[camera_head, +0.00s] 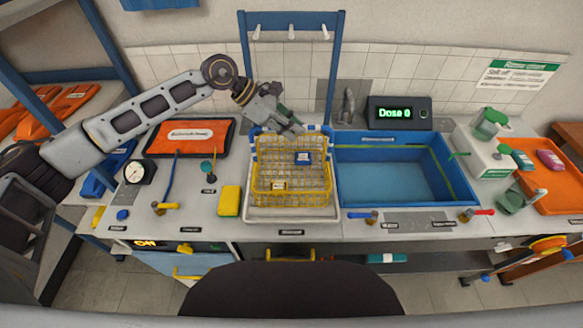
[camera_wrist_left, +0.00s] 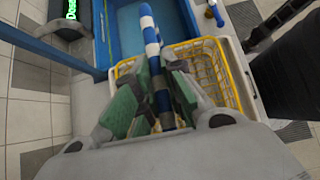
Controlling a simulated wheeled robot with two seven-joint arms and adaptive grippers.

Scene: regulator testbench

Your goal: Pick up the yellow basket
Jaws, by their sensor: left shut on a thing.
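The yellow basket (camera_head: 292,184) is a wire basket on a white tray (camera_head: 291,214), left of the blue sink. My left gripper (camera_head: 292,128) is at the basket's back rim. In the left wrist view the gripper (camera_wrist_left: 163,115) has green pads shut on a blue-and-white striped handle (camera_wrist_left: 151,45), with the basket's yellow wires (camera_wrist_left: 210,70) just beyond. The basket looks upright; I cannot tell whether it is clear of the tray. My right gripper is not seen.
A blue sink (camera_head: 448,172) adjoins the tray on the right. A yellow sponge-like block (camera_head: 229,201), a gauge (camera_head: 138,172) and an orange tray (camera_head: 187,153) are on the left. A blue rack frame (camera_head: 243,75) stands behind. A display (camera_head: 398,112) sits behind the sink.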

